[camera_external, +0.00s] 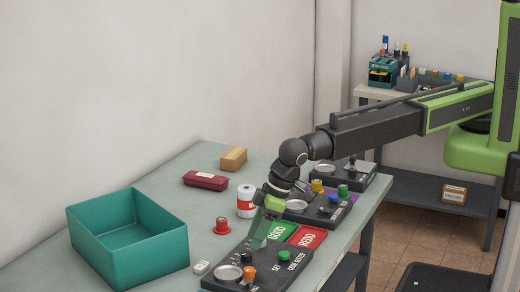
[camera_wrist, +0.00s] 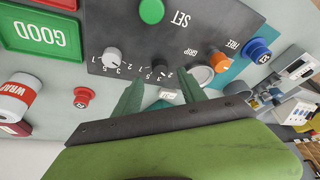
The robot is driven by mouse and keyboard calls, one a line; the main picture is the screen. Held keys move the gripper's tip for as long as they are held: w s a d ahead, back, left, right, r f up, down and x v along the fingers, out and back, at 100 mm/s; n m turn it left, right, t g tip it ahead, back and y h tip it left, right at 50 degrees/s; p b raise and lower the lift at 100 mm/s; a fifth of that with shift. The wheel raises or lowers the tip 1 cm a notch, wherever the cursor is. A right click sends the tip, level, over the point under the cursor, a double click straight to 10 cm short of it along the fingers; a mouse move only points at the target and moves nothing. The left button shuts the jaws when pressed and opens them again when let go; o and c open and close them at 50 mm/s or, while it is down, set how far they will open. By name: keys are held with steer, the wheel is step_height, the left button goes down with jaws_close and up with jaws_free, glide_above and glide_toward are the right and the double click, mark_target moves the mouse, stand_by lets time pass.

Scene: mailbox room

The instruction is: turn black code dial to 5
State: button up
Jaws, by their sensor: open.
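The black code dial (camera_wrist: 160,72) sits on the dark panel (camera_wrist: 215,22), with small white numerals around it in the wrist view. A 5 shows near it, but its pointer is too small to read. My gripper (camera_wrist: 160,92) is open, with one green finger on each side of the dial; I cannot tell whether they touch it. In the external view my gripper (camera_external: 259,238) points down over the "CODE SETTER" panel (camera_external: 267,273), and I cannot make the black dial out there. A grey dial (camera_wrist: 112,57) with its own numerals is beside the black one.
The panel also carries a green button (camera_external: 284,255), an orange knob (camera_external: 249,272) and a silver disc (camera_external: 228,272). Green "GOOD" (camera_external: 279,231) and red "REDO" (camera_external: 307,237) plates lie behind it. A teal bin (camera_external: 160,247), red button (camera_external: 222,226) and can (camera_external: 245,202) stand left.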

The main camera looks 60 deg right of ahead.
mark_target(248, 254)
steer(key=b+x, duration=0.3)
steer(key=x, duration=0.1)
steer(key=shift+a+f, duration=0.1)
steer(key=shift+f, duration=0.3)
steer(key=shift+r, duration=0.1)
jaws_close()
